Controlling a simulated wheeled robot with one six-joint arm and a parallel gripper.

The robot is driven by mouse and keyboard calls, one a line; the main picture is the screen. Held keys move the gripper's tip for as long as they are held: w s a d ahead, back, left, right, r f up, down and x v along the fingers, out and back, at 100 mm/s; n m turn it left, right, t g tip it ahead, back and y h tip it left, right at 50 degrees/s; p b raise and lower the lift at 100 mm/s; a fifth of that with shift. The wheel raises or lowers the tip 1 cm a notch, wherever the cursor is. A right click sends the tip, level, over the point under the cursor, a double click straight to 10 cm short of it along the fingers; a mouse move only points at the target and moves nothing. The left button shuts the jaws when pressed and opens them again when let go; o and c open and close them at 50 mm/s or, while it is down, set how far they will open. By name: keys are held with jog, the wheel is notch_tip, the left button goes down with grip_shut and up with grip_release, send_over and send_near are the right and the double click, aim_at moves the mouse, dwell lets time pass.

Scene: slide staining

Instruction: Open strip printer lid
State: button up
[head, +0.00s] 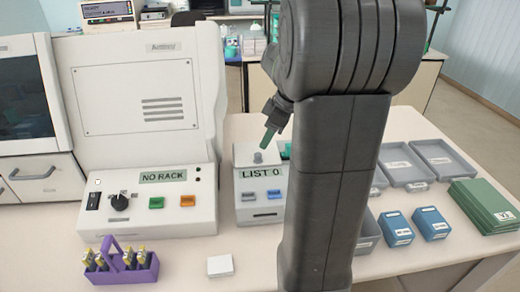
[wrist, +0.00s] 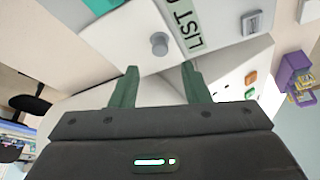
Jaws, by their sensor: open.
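The strip printer (head: 262,205) is a small white box on the table, with a "LIST 0" label on its front and two buttons below it. Its lid (head: 245,156) looks shut and carries a round grey knob (head: 258,157). My gripper (head: 268,140) is just above the lid, close to the knob, and my arm hides the printer's right side. In the wrist view, my gripper (wrist: 158,72) has its two green fingers apart with nothing between them. The knob (wrist: 159,43) lies just beyond the fingertips, roughly midway between them, and appears apart from them.
A large white machine labelled "NO RACK" (head: 140,90) stands left of the printer. A purple rack (head: 125,272) with several bottles is at front left, beside a white block (head: 220,265). Grey trays (head: 436,158), blue boxes (head: 396,228) and a green stack (head: 488,205) are at right.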

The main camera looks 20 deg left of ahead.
aim_at(258, 154)
jog(key=x, duration=0.6)
jog(key=shift+a+f+p, duration=0.15)
jog(key=shift+f+p, duration=0.2)
grip_shut()
